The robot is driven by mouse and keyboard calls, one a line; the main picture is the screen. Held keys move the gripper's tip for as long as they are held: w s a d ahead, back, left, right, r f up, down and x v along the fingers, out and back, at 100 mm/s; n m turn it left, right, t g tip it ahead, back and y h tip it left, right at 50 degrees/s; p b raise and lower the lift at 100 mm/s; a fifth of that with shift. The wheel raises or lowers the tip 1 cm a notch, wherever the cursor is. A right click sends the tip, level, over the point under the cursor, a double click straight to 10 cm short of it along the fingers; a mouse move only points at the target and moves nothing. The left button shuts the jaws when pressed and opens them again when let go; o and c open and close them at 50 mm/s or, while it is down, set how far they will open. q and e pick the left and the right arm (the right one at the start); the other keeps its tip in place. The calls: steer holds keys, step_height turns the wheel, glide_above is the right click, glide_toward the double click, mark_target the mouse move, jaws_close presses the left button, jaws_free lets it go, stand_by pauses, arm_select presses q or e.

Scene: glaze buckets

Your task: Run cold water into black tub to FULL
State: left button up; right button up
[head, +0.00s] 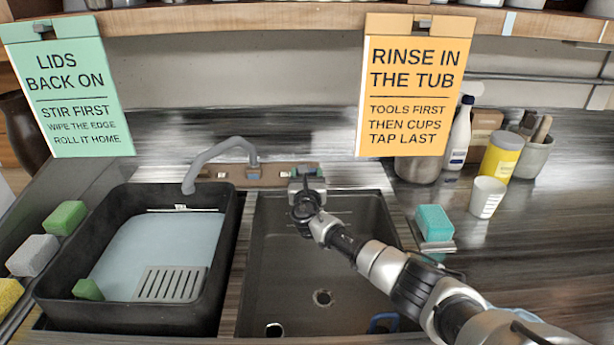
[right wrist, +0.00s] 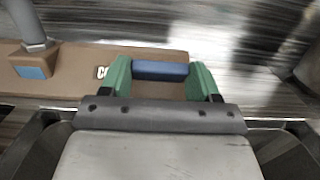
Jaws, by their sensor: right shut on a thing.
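The black tub (head: 125,314) stands at the left in the head view, holding pale blue water (head: 150,245). A white line with a small unreadable label (head: 180,208) shows on its back inner wall, close above the water's far edge. The grey spout (head: 222,149) ends over the tub's back rim; I see no clear stream from it. My right gripper (head: 307,176) is at the right end of the brown tap base (head: 258,175). In the right wrist view, its green fingers (right wrist: 160,75) are shut around the blue tap handle (right wrist: 160,70), beside a partly hidden "CO" label.
A grey slotted grate (head: 172,284) and green sponge (head: 88,289) are in the tub. The sink basin (head: 285,270) lies right of it, with a blue thing (head: 384,323) at its front. A teal sponge (head: 434,222), white cup (head: 487,197) and bottles stand right. Two signs hang above.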

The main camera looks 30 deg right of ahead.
stand_by(0.4)
steer(key=o, duration=0.9)
steer(key=shift+s+a+p, duration=0.1)
steer(key=shift+s+p, duration=0.1)
steer(key=shift+p, duration=0.1)
steer(key=shift+p+v, duration=3.55)
steer(key=shift+v, duration=1.65)
steer(key=shift+r, duration=0.1)
